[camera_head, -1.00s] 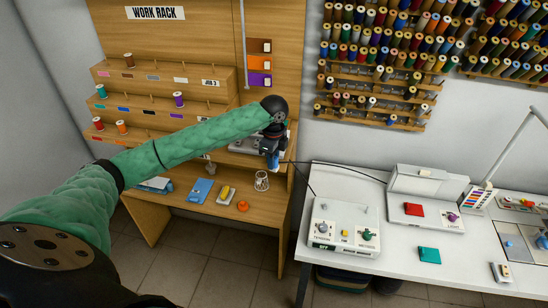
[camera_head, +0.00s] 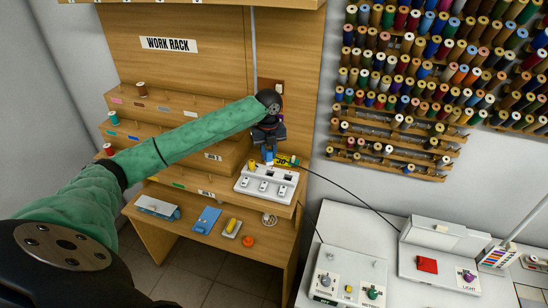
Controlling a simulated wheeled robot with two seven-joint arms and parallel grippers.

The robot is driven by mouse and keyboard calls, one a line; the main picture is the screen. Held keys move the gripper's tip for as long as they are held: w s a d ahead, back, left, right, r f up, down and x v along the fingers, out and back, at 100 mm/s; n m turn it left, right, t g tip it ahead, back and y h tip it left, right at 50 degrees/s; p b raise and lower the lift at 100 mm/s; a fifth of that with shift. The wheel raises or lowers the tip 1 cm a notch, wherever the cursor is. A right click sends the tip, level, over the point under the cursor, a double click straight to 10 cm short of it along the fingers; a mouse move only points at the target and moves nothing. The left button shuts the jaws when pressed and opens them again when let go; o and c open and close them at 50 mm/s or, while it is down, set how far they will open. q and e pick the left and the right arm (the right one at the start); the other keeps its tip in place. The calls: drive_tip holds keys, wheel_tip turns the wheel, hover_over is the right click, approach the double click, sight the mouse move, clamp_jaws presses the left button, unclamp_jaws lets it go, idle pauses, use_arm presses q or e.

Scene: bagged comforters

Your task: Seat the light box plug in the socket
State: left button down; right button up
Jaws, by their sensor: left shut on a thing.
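My left gripper (camera_head: 268,154) comes in from the left on a green-sleeved arm, its blue fingertips pointing down. It is shut on the light box plug, which is mostly hidden by the fingers. A yellow tag (camera_head: 287,161) shows just right of the fingertips. A black cable (camera_head: 345,188) runs from there down to the white light box (camera_head: 440,236) on the right table. The white socket strip (camera_head: 266,185), with several outlets, sits on the wooden rack just below the gripper. I cannot tell whether the plug touches it. My right gripper is not in view.
The wooden work rack (camera_head: 128,62) carries thread spools on steps at left. Its lower shelf holds a blue card (camera_head: 207,220), a yellow item and an orange item. A control box (camera_head: 347,277) stands on the white table. Thread racks cover the wall at right.

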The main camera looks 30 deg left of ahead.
sight(269, 160)
use_arm(q)
drive_tip(key=shift+w+a+r+m, duration=0.2)
drive_tip(key=shift+w+m, duration=0.1)
drive_tip(key=shift+w, duration=0.1)
drive_tip(key=shift+r, duration=0.1)
drive_tip(key=shift+f+b, duration=0.5)
drive_tip(key=shift+f, duration=2.15)
drive_tip(key=shift+p, duration=0.55)
drive_tip(key=shift+s+f, duration=0.1)
drive_tip(key=shift+f, duration=0.15)
idle(0.5)
drive_tip(key=shift+r, duration=0.45)
idle(3.1)
